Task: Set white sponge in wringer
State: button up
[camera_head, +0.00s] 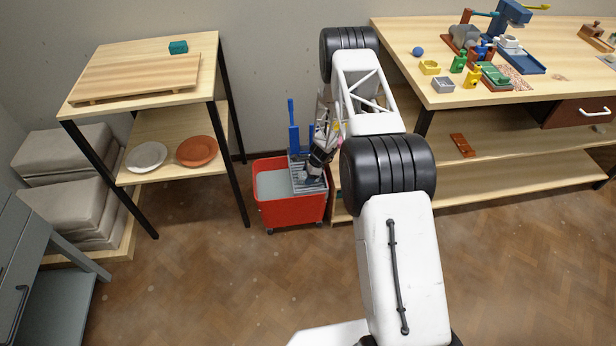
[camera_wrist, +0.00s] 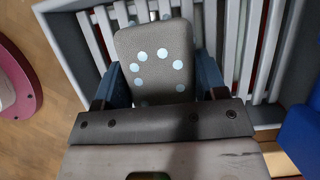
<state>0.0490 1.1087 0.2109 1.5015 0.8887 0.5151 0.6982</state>
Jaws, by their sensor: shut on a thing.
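My gripper (camera_head: 314,166) reaches down over the red mop bucket. In the wrist view its two blue-grey fingers (camera_wrist: 160,84) are shut on a rounded grey block with pale round spots (camera_wrist: 155,52). The block looks grey rather than white, and I see no plainly white sponge elsewhere. The wringer (camera_head: 311,185) is a grey slatted basket on the right side of the bucket, with its slats (camera_wrist: 103,28) behind the block. The block is over the wringer's opening; I cannot tell whether it touches the slats. The arm hides part of the wringer in the head view.
The red bucket (camera_head: 290,211) holds greyish water at left; a blue upright handle (camera_head: 292,128) stands behind it. A wooden shelf unit (camera_head: 140,65) stands left and a cluttered workbench (camera_head: 400,45) right. Floor in front is clear.

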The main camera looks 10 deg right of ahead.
jog(key=shift+f, duration=0.3)
jog(key=o, duration=0.9)
jog(key=shift+c, duration=0.2)
jog(key=shift+r, duration=0.15)
jog(key=shift+v, duration=5.95)
jog(key=shift+r, duration=0.1)
